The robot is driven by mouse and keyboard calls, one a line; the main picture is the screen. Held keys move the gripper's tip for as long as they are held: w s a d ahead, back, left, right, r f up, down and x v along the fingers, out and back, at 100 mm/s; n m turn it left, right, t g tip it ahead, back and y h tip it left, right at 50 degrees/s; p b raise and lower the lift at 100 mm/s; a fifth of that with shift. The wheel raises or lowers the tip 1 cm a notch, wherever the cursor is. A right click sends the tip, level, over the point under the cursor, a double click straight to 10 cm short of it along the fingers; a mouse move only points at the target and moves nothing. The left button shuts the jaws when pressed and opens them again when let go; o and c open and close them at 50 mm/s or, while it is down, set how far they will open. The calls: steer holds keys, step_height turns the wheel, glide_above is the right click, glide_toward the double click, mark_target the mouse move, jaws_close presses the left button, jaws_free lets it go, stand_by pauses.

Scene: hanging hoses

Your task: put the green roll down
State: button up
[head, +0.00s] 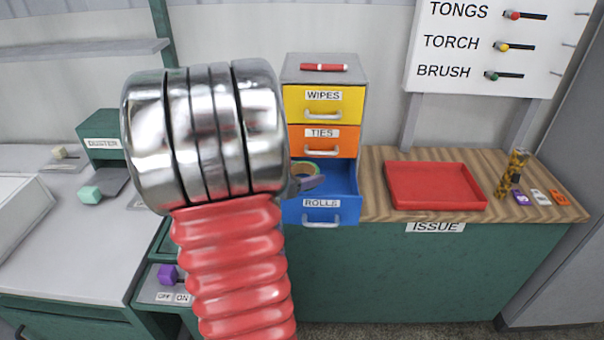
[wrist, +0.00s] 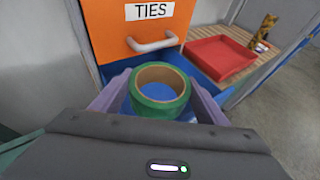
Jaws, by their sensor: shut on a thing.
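The green roll (wrist: 160,108), a ring with a tan inner side, is upright on its axis between the two purple-grey fingers of my gripper (wrist: 158,88) in the wrist view. My gripper is shut on it. In the head view a bit of the roll (head: 305,166) shows at the open blue drawer labelled ROLLS (head: 346,182), next to a dark fingertip. Blue drawer surface shows through and around the ring in the wrist view. Whether the roll touches the drawer floor I cannot tell. My arm hides the drawer's left part in the head view.
Above the open drawer are the shut orange TIES drawer (head: 340,141) and yellow WIPES drawer (head: 345,103). A red marker (head: 323,67) lies on top of the cabinet. An empty red tray (head: 435,186) sits on the wooden counter to the right.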

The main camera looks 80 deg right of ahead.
steer(key=shift+f, duration=0.6)
steer(key=o, duration=1.1)
steer(key=shift+r, duration=0.1)
steer(key=shift+r, duration=0.5)
steer(key=v, duration=1.2)
